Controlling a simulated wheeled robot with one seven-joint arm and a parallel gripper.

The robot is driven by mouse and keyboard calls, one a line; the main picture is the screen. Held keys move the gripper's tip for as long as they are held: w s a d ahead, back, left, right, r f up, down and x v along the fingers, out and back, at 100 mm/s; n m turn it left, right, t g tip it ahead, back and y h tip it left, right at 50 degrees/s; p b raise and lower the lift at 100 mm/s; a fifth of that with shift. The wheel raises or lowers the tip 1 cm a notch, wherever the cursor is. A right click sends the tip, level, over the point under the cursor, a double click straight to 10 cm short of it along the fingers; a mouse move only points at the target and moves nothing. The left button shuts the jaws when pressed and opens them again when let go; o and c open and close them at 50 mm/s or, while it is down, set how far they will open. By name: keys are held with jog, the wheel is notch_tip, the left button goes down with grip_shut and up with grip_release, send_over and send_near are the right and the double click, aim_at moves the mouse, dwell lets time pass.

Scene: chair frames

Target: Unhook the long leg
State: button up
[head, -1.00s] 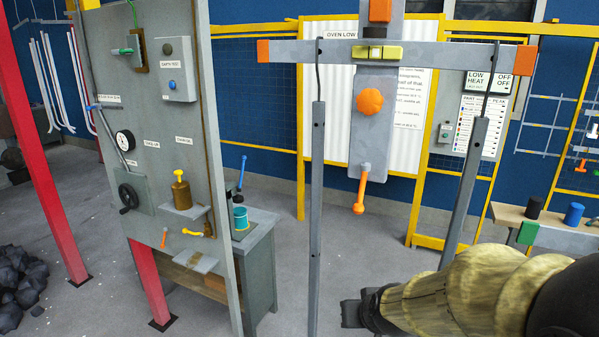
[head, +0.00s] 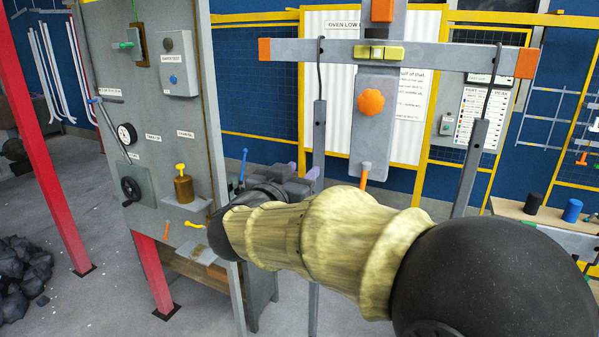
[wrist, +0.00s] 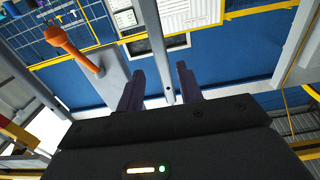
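Two grey legs hang by dark hooks from a grey crossbar (head: 440,55) with orange ends. The left leg (head: 319,135) runs down past my arm and looks like the longer one. The right leg (head: 472,165) hangs tilted, its lower part hidden by my arm. My gripper (head: 302,170), with purple fingertips, is at the left leg at mid-height. In the wrist view my gripper (wrist: 160,85) is open, and the left leg (wrist: 157,45) shows in the gap between the fingers. I cannot tell whether it is inside the gap or just beyond it.
A grey post with an orange knob (head: 371,102) and an orange lever (head: 366,175) stands between the legs. A grey panel (head: 150,60) with gauge, wheel and brass pot (head: 183,187) is close on the left. A bench (head: 510,209) stands at right.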

aim_at(316, 156)
jog(key=shift+w, duration=0.15)
jog(key=x, duration=0.7)
jog(key=shift+w+d, duration=0.1)
jog(key=shift+w, duration=0.25)
jog(key=shift+c, duration=0.7)
grip_shut()
jog(key=shift+r, duration=0.15)
